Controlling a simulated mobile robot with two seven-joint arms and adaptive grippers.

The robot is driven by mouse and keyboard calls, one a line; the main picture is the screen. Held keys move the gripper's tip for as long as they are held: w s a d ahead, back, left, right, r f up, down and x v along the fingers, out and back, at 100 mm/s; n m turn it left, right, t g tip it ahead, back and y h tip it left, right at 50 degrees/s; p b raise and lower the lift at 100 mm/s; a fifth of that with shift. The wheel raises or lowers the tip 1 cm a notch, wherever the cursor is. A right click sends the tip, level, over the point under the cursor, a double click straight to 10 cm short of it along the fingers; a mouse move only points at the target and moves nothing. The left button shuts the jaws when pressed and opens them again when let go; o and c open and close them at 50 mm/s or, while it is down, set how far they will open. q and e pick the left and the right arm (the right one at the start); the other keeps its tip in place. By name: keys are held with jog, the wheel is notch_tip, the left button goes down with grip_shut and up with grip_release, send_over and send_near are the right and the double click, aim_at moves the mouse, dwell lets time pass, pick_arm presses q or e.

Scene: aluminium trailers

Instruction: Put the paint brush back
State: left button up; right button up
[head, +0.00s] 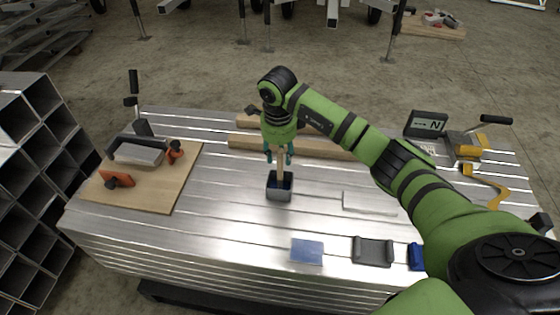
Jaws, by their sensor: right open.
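My right gripper (279,158) points down over the middle of the metal table, with its teal fingers apart. A slim light-wood handle (280,170), which looks like the paint brush, stands upright between the fingers. Its lower end is inside a small dark grey open container (279,194) on the table. The fingertips are just above the container's rim, on either side of the handle. The brush's bristles are hidden. My left gripper is not in view.
A wooden board (180,190) with clamps and a grey block lies at the left. Wooden bars (335,149) lie behind the gripper. A blue plate (307,252), a dark grey holder (373,252) and a light flat bar (369,203) lie in front and right.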

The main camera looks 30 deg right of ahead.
jog(key=r, duration=0.5)
jog(key=shift+s+a+r, duration=0.15)
jog(key=shift+s+r, duration=0.1)
jog(key=shift+r, duration=0.3)
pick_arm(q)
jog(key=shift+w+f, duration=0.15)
